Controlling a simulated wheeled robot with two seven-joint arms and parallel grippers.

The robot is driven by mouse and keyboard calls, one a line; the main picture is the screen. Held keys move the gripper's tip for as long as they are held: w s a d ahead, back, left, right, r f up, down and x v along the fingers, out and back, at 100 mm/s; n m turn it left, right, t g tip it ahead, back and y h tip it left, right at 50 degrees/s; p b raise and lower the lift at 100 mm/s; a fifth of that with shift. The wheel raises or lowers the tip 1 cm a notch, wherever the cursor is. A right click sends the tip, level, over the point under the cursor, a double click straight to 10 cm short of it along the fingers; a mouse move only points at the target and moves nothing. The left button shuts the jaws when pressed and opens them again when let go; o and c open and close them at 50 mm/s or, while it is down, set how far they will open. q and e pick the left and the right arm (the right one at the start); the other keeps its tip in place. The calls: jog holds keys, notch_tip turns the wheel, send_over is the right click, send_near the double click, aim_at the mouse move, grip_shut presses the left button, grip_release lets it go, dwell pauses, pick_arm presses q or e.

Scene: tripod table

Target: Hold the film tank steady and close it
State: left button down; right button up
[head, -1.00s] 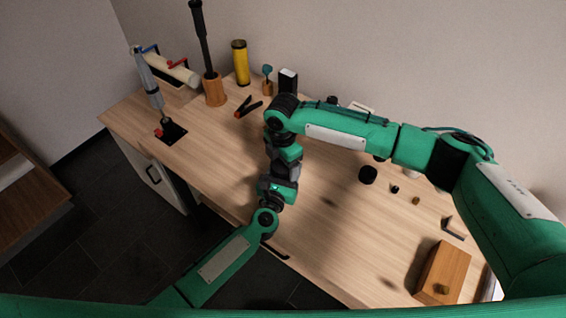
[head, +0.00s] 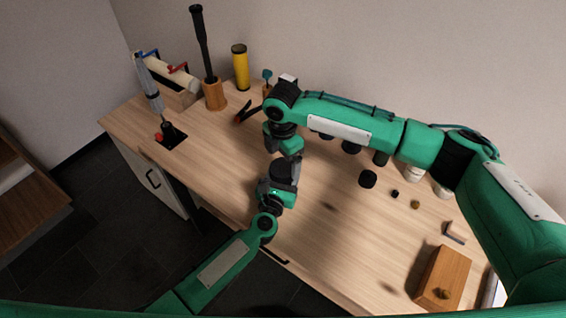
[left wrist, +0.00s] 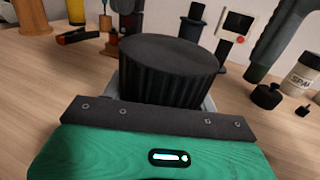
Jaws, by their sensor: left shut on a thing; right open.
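The film tank (left wrist: 172,68) is a black, ribbed round body with a flat dark top. It stands upright between the pale fingers of my left gripper (left wrist: 165,100) in the left wrist view. In the head view, my left gripper (head: 276,190) is over the front of the table, and a dark round top (head: 286,171) shows at it. My right gripper (head: 287,158) hangs down just beyond it and is open, with its fingers mostly hidden. I cannot tell whether a squat black round piece (head: 367,179) on the table is a lid.
A wooden box (head: 441,276) stands at the right. A yellow cylinder (head: 240,67), a tall black tool in a wooden holder (head: 215,94) and red-black tongs (head: 247,111) are at the back left. Several small bottles stand beneath my right arm. The front left tabletop (head: 220,160) is clear.

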aim_at(283, 167)
jog(key=shift+w+r+n, duration=0.1)
jog(key=shift+r+n, duration=0.2)
jog(key=shift+r, duration=0.05)
jog(key=shift+c, duration=0.4)
jog(key=shift+r+n, duration=1.4)
jog(key=shift+f, duration=0.1)
jog(key=shift+f, duration=3.95)
jog(key=shift+c, duration=0.5)
jog(key=c, duration=0.9)
jog(key=shift+m, duration=1.7)
